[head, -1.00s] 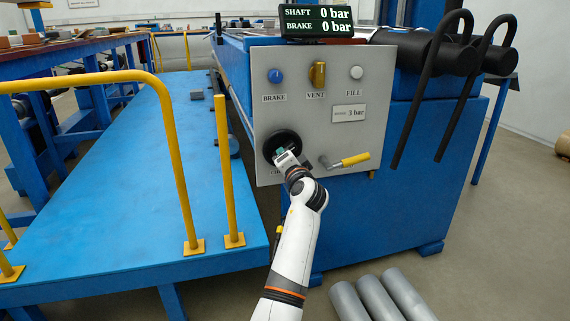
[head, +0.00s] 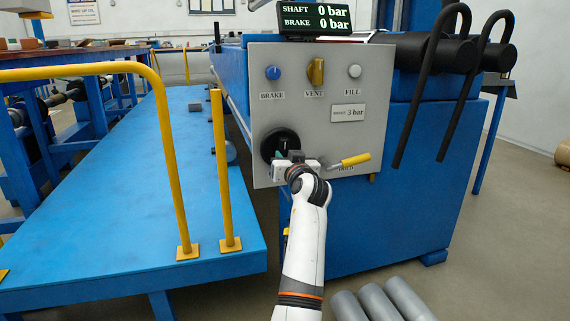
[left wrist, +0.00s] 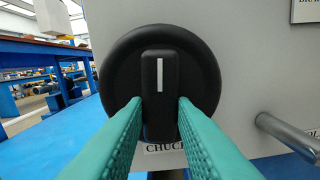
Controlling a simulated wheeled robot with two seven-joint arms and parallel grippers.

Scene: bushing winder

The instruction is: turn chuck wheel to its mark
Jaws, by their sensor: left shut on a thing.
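The chuck wheel (head: 279,137) is a black round knob low on the left of the grey panel, with a raised bar grip across its middle. In the left wrist view the wheel (left wrist: 205,65) shows a white line on the bar, pointing straight up. My left gripper (left wrist: 159,108) is shut on the bar, one green finger on each side of its lower part. In the head view the gripper (head: 284,158) covers the lower part of the wheel. The label under the wheel is partly hidden by the fingers. No separate mark beside the wheel can be made out. My right gripper is not in view.
The grey panel (head: 330,110) carries a blue brake knob (head: 273,73), a yellow vent handle (head: 316,71) and a white fill button (head: 354,71). A yellow-handled lever (head: 355,159) sticks out just right of my gripper. Yellow rails (head: 170,150) stand at left. Grey cylinders (head: 378,302) lie below.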

